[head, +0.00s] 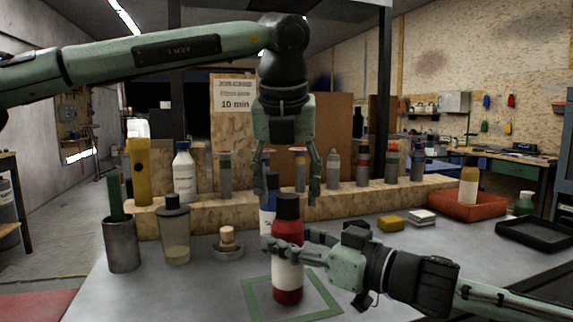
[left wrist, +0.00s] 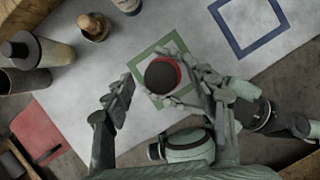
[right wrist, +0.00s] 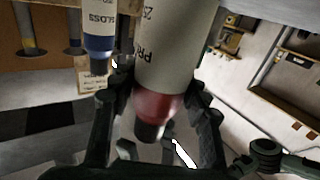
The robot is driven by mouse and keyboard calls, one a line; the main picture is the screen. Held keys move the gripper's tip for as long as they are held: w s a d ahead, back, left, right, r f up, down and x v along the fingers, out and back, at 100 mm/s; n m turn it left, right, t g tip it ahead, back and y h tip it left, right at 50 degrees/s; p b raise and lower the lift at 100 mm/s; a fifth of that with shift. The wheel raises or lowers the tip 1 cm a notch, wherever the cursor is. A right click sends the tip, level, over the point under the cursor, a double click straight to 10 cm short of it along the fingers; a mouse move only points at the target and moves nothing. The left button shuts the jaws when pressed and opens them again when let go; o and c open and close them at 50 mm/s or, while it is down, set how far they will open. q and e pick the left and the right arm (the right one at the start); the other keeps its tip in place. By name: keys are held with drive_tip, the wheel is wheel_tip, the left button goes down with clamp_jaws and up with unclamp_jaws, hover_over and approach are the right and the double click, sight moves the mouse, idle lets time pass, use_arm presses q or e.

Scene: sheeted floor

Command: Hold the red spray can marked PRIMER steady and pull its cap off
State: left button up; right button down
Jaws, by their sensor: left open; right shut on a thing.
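The red spray can (head: 288,278) stands upright on the table inside a green square outline, with a white label band and a black cap (head: 286,207). In the right wrist view its label (right wrist: 175,45) shows the letters "PR", the rest turned out of sight. My right gripper (head: 290,246) is shut around the can's upper body, below the cap. My left gripper (head: 287,187) points down above the cap, open and empty. In the left wrist view the round cap (left wrist: 161,76) lies between its spread fingers, seen from above, apart from them.
A blue can marked GLOSS (right wrist: 98,35) stands close behind the red can. A clear jar (head: 174,235), a metal cup (head: 122,245) and a small wooden-topped pot (head: 228,243) stand to the left. A blue square outline (left wrist: 237,48) marks bare table nearby. A red tray (head: 500,208) lies back right.

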sight(288, 196)
use_arm(q)
drive_tip(key=shift+x, duration=0.8)
drive_tip(key=shift+c, duration=0.3)
clamp_jaws()
drive_tip(key=shift+r, duration=0.25)
drive_tip(key=shift+r, duration=0.9)
drive_tip(key=shift+r, duration=2)
use_arm(e)
drive_tip(key=c, duration=0.7)
unclamp_jaws()
